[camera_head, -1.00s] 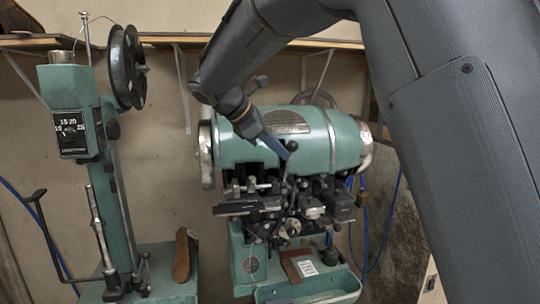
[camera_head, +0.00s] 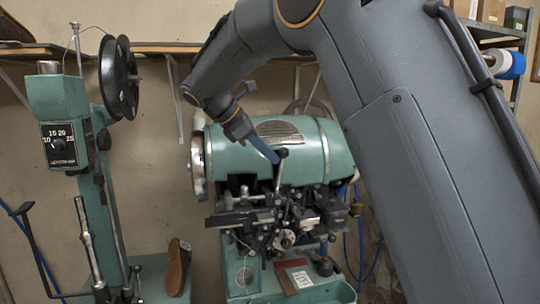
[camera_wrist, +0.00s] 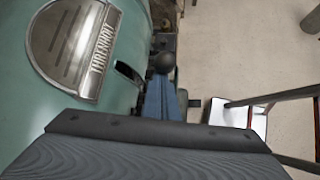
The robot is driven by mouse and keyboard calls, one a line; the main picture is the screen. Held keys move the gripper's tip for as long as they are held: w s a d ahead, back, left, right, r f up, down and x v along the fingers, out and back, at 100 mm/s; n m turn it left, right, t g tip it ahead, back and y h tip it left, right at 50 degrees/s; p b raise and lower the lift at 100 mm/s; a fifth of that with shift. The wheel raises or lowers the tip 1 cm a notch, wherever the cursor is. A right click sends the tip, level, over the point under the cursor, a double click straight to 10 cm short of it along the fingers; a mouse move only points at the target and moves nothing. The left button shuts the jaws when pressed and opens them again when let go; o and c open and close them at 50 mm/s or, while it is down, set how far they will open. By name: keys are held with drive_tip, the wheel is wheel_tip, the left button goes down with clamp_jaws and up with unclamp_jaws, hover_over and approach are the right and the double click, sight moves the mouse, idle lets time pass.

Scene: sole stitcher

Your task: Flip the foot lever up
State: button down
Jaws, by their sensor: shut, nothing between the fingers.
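The green sole stitching machine (camera_head: 225,155) stands against the back wall. A short lever with a black ball knob (camera_head: 282,153) rises nearly upright at its front; I take this as the foot lever. The knob also shows in the wrist view (camera_wrist: 163,62). My gripper (camera_head: 274,158) has thin blue fingers, shut and empty, pointing down to the right with their tips close beside the lever just below the knob. In the wrist view the blue fingers (camera_wrist: 163,100) lie just below the knob. I cannot tell whether they touch the lever, whose lower part they hide there.
A green column machine (camera_head: 70,130) with a black wheel (camera_head: 119,77) stands at the left. A brown shoe form (camera_head: 177,267) is between the machines. A shelf (camera_head: 160,48) runs along the wall. In the wrist view, open floor (camera_wrist: 240,50) lies at the right.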

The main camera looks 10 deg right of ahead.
drive_tip(key=shift+d+r, duration=0.1)
drive_tip(key=shift+d, duration=0.05)
wheel_tip(320, 180, down, 2)
drive_tip(key=s+a, duration=0.2)
drive_tip(key=s, duration=0.1)
drive_tip(key=w+a+r+b, duration=0.3)
drive_tip(key=w+a+r, duration=0.1)
drive_tip(key=a, duration=0.3)
drive_tip(key=shift+w+a+b, duration=0.2)
drive_tip(key=shift+w+b, duration=0.15)
drive_tip(key=shift+b, duration=0.05)
